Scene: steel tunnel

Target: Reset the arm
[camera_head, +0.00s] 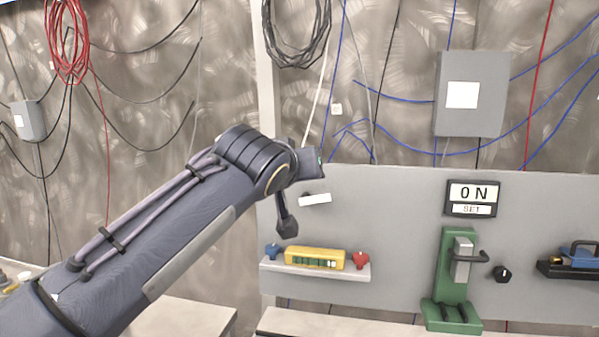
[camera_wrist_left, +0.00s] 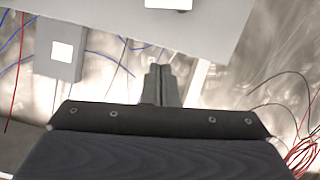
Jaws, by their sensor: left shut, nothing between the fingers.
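My left arm comes in from the left in the head view and reaches up to the middle. My right gripper is in neither view.
A blue tool (camera_head: 575,257) sits at right. Grey boxes (camera_head: 490,95) and cables hang behind.

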